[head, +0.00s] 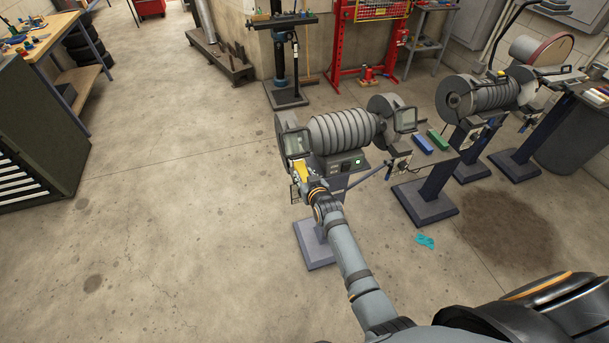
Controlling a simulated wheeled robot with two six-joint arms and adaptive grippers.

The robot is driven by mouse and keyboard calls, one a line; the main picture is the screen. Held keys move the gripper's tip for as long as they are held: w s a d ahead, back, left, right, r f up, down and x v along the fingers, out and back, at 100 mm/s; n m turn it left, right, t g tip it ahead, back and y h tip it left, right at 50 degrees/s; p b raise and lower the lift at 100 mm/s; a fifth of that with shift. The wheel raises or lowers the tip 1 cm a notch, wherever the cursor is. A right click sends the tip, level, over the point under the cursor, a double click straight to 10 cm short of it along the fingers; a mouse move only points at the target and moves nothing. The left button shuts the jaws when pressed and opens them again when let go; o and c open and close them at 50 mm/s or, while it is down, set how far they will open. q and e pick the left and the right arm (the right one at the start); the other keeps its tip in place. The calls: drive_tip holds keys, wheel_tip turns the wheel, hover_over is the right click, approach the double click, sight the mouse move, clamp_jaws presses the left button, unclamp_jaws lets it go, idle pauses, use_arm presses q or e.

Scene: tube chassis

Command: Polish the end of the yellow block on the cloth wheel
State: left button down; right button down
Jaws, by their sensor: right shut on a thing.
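The yellow block (302,172) is at the left end of the near double-ended grinding machine (340,131), just below the clear shield there. My right gripper (307,182) is shut on the block, with the arm reaching up from the lower right. The left wheel housing (284,122) stands over the block. The wheel face inside is mostly hidden, so I cannot tell whether the block touches it or whether that wheel is cloth. My left gripper is out of view.
Blue and green bars (438,140) lie on a small shelf right of the machine. A second machine (482,95) stands further right. A teal rag (425,240) and a dark stain (510,226) are on the floor. The floor to the left is clear up to a drawer cabinet (40,135).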

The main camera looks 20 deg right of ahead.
drive_tip(key=shift+w+r+p, duration=0.1)
drive_tip(key=shift+r+p, duration=0.05)
drive_tip(key=shift+p, duration=1.05)
idle(3.2)
drive_tip(key=s+p, duration=0.3)
drive_tip(key=s, duration=0.5)
drive_tip(key=shift+p, duration=0.4)
drive_tip(key=shift+d, duration=0.15)
